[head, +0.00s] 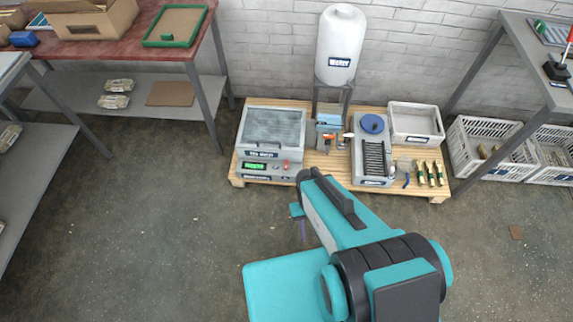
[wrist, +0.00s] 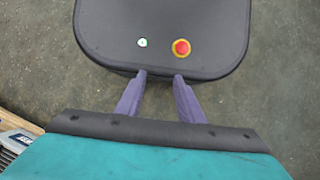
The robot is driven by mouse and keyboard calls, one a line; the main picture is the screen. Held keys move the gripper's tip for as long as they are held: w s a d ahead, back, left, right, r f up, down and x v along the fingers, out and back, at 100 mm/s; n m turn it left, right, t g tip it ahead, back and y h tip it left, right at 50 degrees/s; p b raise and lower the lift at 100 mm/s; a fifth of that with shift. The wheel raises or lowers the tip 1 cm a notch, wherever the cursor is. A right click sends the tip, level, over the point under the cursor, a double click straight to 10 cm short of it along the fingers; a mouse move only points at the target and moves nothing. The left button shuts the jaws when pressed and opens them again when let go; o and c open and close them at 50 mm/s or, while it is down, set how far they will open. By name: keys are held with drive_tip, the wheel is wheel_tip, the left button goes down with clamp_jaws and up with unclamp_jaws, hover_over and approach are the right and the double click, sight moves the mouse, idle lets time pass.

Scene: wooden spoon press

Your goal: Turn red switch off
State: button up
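A small red switch (head: 285,165) sits on the front panel of a grey machine (head: 272,128), right of a green lit display (head: 255,166), in the head view. The switch is too small there to tell its position. The switch does not show in the wrist view. My gripper (wrist: 159,76) shows two purple fingers spread apart with nothing between them. In the head view my gripper (head: 303,230) is partly hidden by my arm, over the floor in front of the pallet and apart from the machine.
The machine stands on a wooden pallet (head: 240,183) with a white tank (head: 341,45), a press (head: 330,130), a grey unit with a blue disc (head: 373,124) and a grey tray (head: 416,120). A red-topped table (head: 110,48) is left, a metal table (head: 540,60) right. The front floor is clear.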

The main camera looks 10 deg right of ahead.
drive_tip(key=w+f+t+b, duration=0.1)
drive_tip(key=w+f+b, duration=0.4)
drive_tip(key=w, duration=0.4)
wheel_tip(320, 180, up, 3)
drive_tip(key=m+t+b, duration=0.4)
drive_tip(key=b, duration=1.7)
hover_over(286, 166)
drive_tip(key=shift+f, duration=0.2)
drive_tip(key=shift+f, duration=0.15)
wheel_tip(286, 166, down, 14)
drive_tip(key=b, duration=0.4)
drive_tip(key=shift+r, duration=0.2)
clamp_jaws()
